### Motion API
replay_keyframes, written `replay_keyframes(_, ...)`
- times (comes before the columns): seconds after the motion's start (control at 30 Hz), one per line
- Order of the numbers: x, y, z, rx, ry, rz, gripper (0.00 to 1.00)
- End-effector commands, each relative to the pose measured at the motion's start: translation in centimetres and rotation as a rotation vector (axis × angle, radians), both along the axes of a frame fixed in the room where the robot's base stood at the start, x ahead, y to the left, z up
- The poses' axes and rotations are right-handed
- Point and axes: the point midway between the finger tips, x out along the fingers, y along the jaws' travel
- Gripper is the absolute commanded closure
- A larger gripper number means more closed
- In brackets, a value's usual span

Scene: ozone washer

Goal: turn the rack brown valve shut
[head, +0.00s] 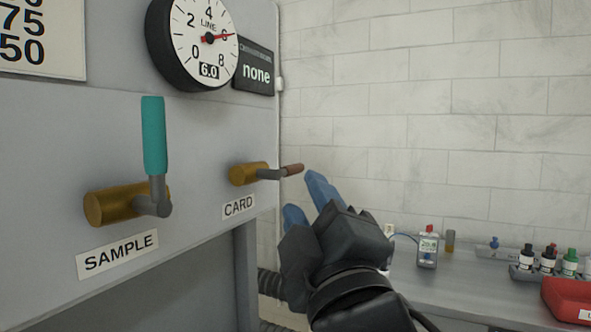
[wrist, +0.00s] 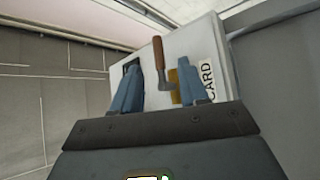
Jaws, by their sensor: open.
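The brown-handled valve has a gold body (head: 248,174) on the grey panel above a label reading CARD. Its brown handle (head: 293,169) points right, roughly level, on a grey stem. My gripper (head: 306,200) is open just below and to the right of the handle, with blue fingertips. In the wrist view, the brown handle (wrist: 158,52) shows in the gap between the two fingers (wrist: 160,78), with the gold body (wrist: 174,85) close to one finger. I cannot tell how deep the handle lies between the fingers, or whether anything touches.
A teal-handled valve (head: 154,140), labelled SAMPLE, stands handle up at left. A gauge (head: 204,42) reads 6.0, beside a display (head: 256,70) reading "none". A bench at right holds small bottles (head: 548,259) and a red tray (head: 570,301).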

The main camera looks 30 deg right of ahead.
Motion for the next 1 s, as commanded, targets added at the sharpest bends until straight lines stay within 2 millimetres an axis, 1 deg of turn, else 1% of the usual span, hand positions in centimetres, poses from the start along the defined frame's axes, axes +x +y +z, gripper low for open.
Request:
replay_keyframes(0.17, 0.4, -0.2, 0.1, -0.003, -0.005, -0.007, 0.57)
replay_keyframes(0.37, 1.5, -0.5, 0.3, 0.0, -0.007, -0.006, 0.57)
replay_keyframes(0.53, 2.3, -0.6, 0.9, -0.002, -0.007, -0.004, 0.57)
replay_keyframes(0.6, 3.5, -0.9, 2.1, -0.004, -0.002, -0.005, 0.57)
replay_keyframes(0.8, 5.9, -1.5, 3.0, -0.004, -0.001, -0.005, 0.57)
replay_keyframes(1.0, 6.9, -1.7, 3.3, -0.004, -0.002, -0.003, 0.57)
